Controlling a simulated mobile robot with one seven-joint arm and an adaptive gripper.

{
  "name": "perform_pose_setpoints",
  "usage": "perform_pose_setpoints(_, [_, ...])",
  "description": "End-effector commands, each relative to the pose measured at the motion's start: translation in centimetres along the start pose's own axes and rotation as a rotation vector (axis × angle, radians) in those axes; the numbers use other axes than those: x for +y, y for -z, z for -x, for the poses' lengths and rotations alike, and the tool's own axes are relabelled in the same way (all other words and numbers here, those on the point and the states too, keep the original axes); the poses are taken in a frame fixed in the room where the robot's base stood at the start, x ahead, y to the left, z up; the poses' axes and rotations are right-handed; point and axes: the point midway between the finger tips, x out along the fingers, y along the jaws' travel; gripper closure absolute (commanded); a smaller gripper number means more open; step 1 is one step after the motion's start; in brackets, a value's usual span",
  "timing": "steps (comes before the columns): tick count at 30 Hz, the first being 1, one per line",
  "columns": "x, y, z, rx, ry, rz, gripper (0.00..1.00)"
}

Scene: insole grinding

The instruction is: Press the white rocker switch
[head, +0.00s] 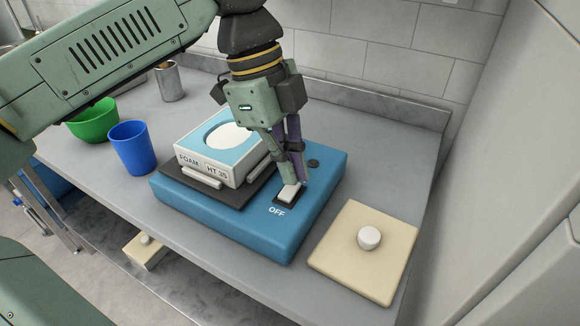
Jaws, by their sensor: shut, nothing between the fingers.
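The white rocker switch (289,193) sits in a dark frame on the top of the blue machine (245,233). The word OFF is printed in front of it. My gripper (299,183) is shut and empty, pointing down with its fingertips at the switch's far edge. I cannot tell whether the tips touch the switch. The fingers hide part of its far side.
A white foam box labelled FOAM HT 35 (203,166) sits on a black plate on the machine. A beige board with a white knob (369,238) lies to the right. A blue cup (132,147), green bowl (93,122) and metal cup (169,82) stand left.

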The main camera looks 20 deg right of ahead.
Motion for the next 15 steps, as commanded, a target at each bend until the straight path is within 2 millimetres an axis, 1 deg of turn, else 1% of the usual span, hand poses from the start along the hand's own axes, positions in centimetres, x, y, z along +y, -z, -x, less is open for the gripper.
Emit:
perform_pose_setpoints(1, [-0.1, 0.4, 1.9, -0.001, 0.000, 0.000, 1.00])
perform_pose_setpoints(2, [-0.1, 0.5, 2.5, -0.001, 0.000, -0.001, 1.00])
perform_pose_setpoints(3, [-0.1, 0.2, 2.6, -0.003, 0.003, 0.002, 1.00])
perform_pose_setpoints(9, [0.5, 0.2, 7.2, -0.001, 0.003, 0.000, 1.00])
perform_pose_setpoints(12, [0.8, 0.2, 9.0, -0.002, 0.002, -0.001, 1.00])
perform_pose_setpoints(15, [0.9, 0.2, 10.3, 0.000, 0.001, -0.002, 1.00])
